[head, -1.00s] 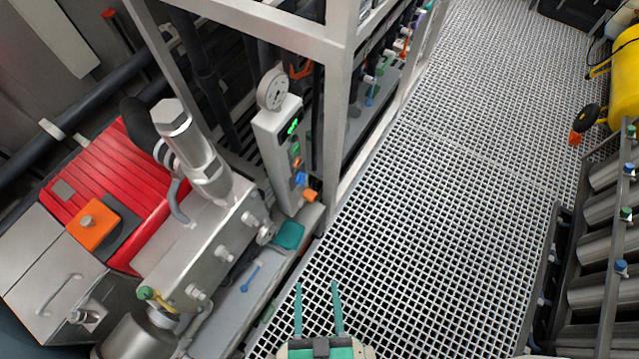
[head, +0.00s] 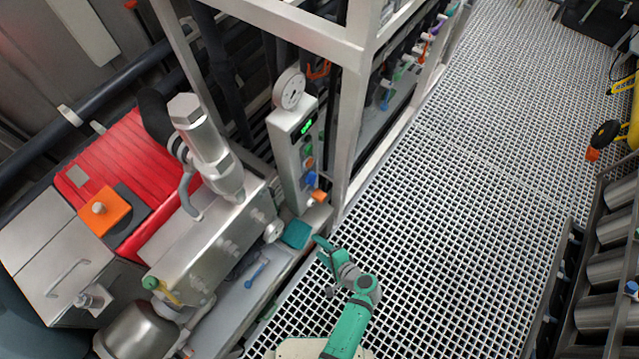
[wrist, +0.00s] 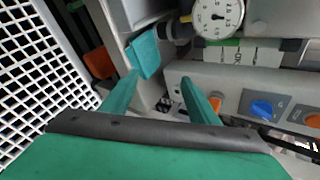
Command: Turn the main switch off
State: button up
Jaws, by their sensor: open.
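The grey control box (head: 290,165) stands at the front of the steel frame, with a green display and a column of coloured knobs. A blue knob (head: 311,178) and an orange knob (head: 319,196) sit low on it. In the wrist view a grey panel carries a blue knob (wrist: 262,109) and an orange knob (wrist: 215,103), the latter partly behind the right finger. I cannot read which control is the main switch. My gripper (wrist: 158,80) is open and empty; in the head view (head: 322,248) it is below and right of the box, over the grating edge.
A red-covered machine (head: 125,165) with an orange square switch plate (head: 104,211) stands left. Steel frame posts flank the box.

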jog(key=w+d+r+m+t+y, duration=0.1)
jog(key=w+d+r+y, duration=0.3)
jog(key=w+r, duration=0.35)
jog(key=t+y, duration=0.1)
jog(key=y, duration=0.2)
send_near(310, 180)
jog(key=x, duration=0.6)
jog(key=shift+w+a, duration=0.25)
jog(key=shift+w+d, duration=0.1)
jog(key=shift+d, duration=0.05)
jog(key=c, duration=1)
